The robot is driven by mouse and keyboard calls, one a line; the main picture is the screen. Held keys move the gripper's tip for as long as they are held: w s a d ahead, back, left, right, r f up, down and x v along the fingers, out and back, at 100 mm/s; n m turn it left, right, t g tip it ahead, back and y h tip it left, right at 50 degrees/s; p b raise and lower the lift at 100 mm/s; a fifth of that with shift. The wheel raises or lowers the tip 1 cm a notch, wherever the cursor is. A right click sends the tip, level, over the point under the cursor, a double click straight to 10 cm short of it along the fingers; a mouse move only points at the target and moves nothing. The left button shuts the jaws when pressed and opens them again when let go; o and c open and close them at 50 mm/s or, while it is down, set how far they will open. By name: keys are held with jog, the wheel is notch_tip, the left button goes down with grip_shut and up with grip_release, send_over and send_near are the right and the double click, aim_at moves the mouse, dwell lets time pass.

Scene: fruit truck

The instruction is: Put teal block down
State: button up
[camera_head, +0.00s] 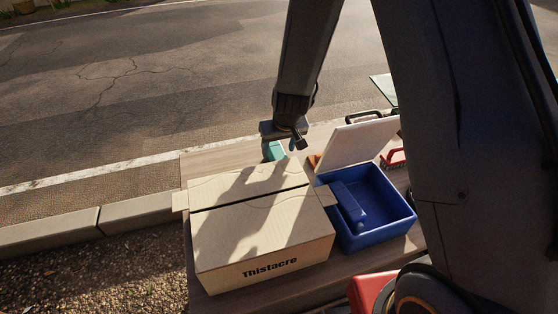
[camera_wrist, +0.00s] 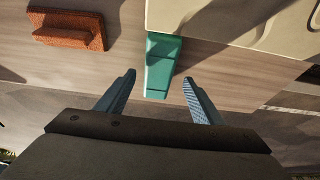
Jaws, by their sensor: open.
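The teal block (camera_wrist: 162,68) lies on the wooden table top, against or partly under the edge of the cardboard box in the wrist view. In the head view the teal block (camera_head: 273,150) shows behind the box, partly hidden by my gripper (camera_head: 296,143). In the wrist view my gripper (camera_wrist: 158,85) is open, its two fingers apart with the near end of the block between and just beyond their tips. The fingers do not visibly touch the block.
A closed cardboard box (camera_head: 258,238) stands in front of the block. A blue bin (camera_head: 385,234) with a white lid stands to its right. An orange-brown block (camera_wrist: 68,32) lies left of the teal block. A red-handled item (camera_head: 394,158) sits behind the bin. Bare table (camera_wrist: 215,75) lies right of the block.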

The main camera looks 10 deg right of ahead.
jog(key=shift+b+x, duration=1.05)
jog(key=shift+x, duration=1.25)
jog(key=shift+s+d+f, duration=0.1)
jog(key=shift+d, duration=0.05)
jog(key=c, duration=1.5)
jog(key=shift+c, duration=0.2)
notch_tip(320, 180, up, 10)
jog(key=p, duration=1)
notch_tip(320, 180, up, 7)
send_over(278, 153)
jog(key=d+f+m+h+b, duration=0.1)
jog(key=d+f+m+b, duration=0.1)
jog(key=d+b, duration=0.3)
jog(key=d+f+m+h+b, duration=0.1)
jog(key=d+f+m+b, duration=0.1)
jog(key=d+b, duration=0.4)
jog(key=shift+s+d+f+m, duration=0.25)
jog(key=shift+s+d+m, duration=0.2)
jog(key=shift+d+m, duration=0.35)
